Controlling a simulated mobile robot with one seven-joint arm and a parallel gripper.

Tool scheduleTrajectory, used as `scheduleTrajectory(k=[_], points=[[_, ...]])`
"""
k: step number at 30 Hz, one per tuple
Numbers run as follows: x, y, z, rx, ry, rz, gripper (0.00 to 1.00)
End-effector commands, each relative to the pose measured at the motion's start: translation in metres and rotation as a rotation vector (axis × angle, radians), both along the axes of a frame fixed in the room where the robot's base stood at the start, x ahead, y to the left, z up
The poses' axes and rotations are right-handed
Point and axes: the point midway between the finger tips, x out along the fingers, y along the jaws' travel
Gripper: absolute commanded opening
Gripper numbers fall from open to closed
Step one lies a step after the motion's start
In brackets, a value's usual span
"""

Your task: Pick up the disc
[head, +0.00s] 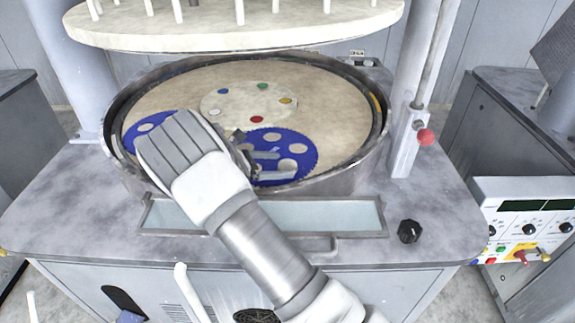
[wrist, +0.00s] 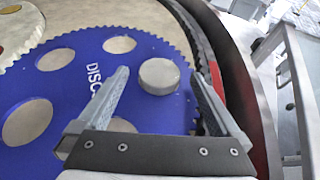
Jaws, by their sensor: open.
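A blue toothed disc (head: 304,161) lies flat on the round platen at its front right. It has several round holes, and the wrist view shows it close up (wrist: 72,92) with the letters "DISC". A short grey round piece (wrist: 159,76) stands slightly raised on the blue disc near its edge. My gripper (head: 267,166) is over the front part of the disc. In the wrist view its open fingers (wrist: 160,76) lie on either side of the grey piece, with gaps showing. I cannot tell how high the fingertips are above the disc. My wrist hides part of the platen.
The platen (head: 330,100) sits inside a raised metal rim (head: 377,150). A second blue disc (head: 142,128) is partly hidden at the left. A pale centre plate (head: 245,103) has coloured dots. A large upper plate (head: 230,28) hangs above, with a column (head: 410,80) at the right.

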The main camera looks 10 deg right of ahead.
Motion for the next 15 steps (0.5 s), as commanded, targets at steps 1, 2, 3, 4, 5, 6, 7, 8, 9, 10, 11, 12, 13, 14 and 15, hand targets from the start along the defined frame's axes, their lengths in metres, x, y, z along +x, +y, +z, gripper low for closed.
scheduleTrajectory(k=[1,2,3,4,5,6,7,8,9,10,11,12,13,14,15], points=[[0.002,-0.008,-0.001,-0.002,0.001,-0.003,1.00],[0.003,-0.011,-0.003,-0.002,0.001,-0.003,1.00],[0.004,-0.015,-0.005,-0.001,0.000,-0.002,1.00],[0.005,-0.017,-0.006,0.000,0.000,-0.001,1.00],[0.005,-0.019,-0.007,0.000,0.000,-0.001,1.00],[0.005,-0.020,-0.008,0.000,0.000,-0.001,1.00],[0.006,-0.021,-0.009,0.000,0.000,-0.001,1.00],[0.006,-0.021,-0.009,0.000,0.000,-0.001,1.00],[0.006,-0.021,-0.009,0.001,0.001,-0.001,1.00],[0.006,-0.021,-0.009,0.001,0.001,-0.001,1.00],[0.006,-0.021,-0.010,0.001,0.001,-0.001,1.00],[0.006,-0.021,-0.010,0.001,0.001,-0.001,1.00],[0.005,-0.021,-0.010,0.001,0.001,-0.001,1.00],[0.005,-0.021,-0.010,0.001,0.001,-0.001,0.94],[0.005,-0.021,-0.010,0.002,0.001,-0.001,0.87]])
